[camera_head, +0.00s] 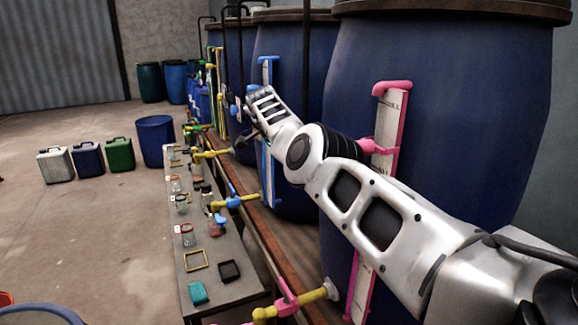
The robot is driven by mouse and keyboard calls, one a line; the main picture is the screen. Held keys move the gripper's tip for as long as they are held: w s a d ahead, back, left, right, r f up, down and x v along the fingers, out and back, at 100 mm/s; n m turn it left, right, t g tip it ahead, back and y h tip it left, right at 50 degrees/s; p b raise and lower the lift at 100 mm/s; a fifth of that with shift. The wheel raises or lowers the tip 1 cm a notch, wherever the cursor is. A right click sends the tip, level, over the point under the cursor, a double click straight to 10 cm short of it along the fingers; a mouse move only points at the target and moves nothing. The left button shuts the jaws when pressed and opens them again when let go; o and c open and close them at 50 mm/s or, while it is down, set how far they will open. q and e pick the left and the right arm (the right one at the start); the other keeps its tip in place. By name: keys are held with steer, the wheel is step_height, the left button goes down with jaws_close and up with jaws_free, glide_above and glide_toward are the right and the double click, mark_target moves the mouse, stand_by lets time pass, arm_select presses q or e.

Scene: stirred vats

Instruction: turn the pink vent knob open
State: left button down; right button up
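A large blue vat (455,110) stands at the right, with a white gauge strip (390,120) on its side. The strip has a pink top bracket (393,86) and a pink side fitting (377,146). Low on this vat a yellow tap pipe (305,300) carries a pink handle (287,291). I cannot tell which pink part, if any, is the vent knob. My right arm crosses in front of the vat and hides part of the strip. My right gripper (246,110) is at its far end, before the neighbouring vats, its fingers too small to read. My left gripper is out of view.
More blue vats (280,60) line the wall, with a blue-fitted gauge (268,72) and blue-handled tap (235,201). A low bench (228,255) holds jars, a teal block (198,292) and trays. Jerrycans (88,159) and a blue tub (155,140) stand on the floor at left.

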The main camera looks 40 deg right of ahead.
steer(key=shift+d+r, duration=0.1)
steer(key=shift+d, duration=0.05)
stand_by(0.3)
steer(key=o, duration=1)
steer(key=v, duration=1.6)
